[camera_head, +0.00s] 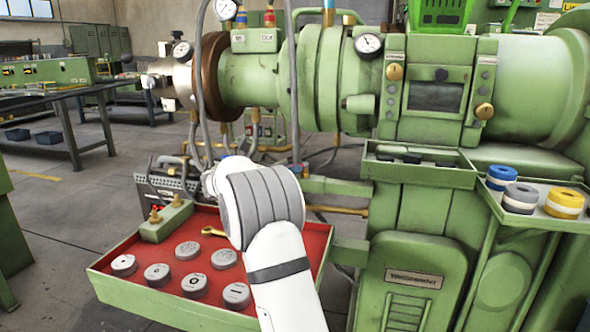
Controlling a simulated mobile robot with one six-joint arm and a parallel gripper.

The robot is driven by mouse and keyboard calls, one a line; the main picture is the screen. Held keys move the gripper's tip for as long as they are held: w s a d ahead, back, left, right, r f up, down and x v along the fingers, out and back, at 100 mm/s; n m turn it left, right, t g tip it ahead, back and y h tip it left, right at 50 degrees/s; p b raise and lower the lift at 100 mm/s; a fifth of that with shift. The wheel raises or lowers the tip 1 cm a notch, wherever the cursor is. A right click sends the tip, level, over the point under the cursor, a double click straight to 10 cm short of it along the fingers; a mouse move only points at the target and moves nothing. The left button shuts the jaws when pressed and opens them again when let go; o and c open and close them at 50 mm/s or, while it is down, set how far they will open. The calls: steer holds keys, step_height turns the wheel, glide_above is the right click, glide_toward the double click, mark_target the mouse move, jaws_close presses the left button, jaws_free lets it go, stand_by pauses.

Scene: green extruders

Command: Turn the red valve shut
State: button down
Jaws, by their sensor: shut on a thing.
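No red valve shows clearly in the head view. My white arm with its grey ribbed joint stands in front of the machine's lower pipework and hides part of it. My gripper is hidden behind the arm, so neither its fingers nor what they touch can be seen. A small red-banded fitting (269,18) sits on top of the green extruder (275,80), beside a blue one (240,18). I cannot tell whether either fitting is a valve.
Hoses and pipes hang around my arm. Coloured rolls (520,198) lie on a shelf at right. Open floor is at left.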

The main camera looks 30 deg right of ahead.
steer(key=c, duration=1.4)
jaws_free()
steer(key=shift+w+a+p, duration=0.1)
steer(key=shift+a+p, duration=0.8)
steer(key=shift+a, duration=3)
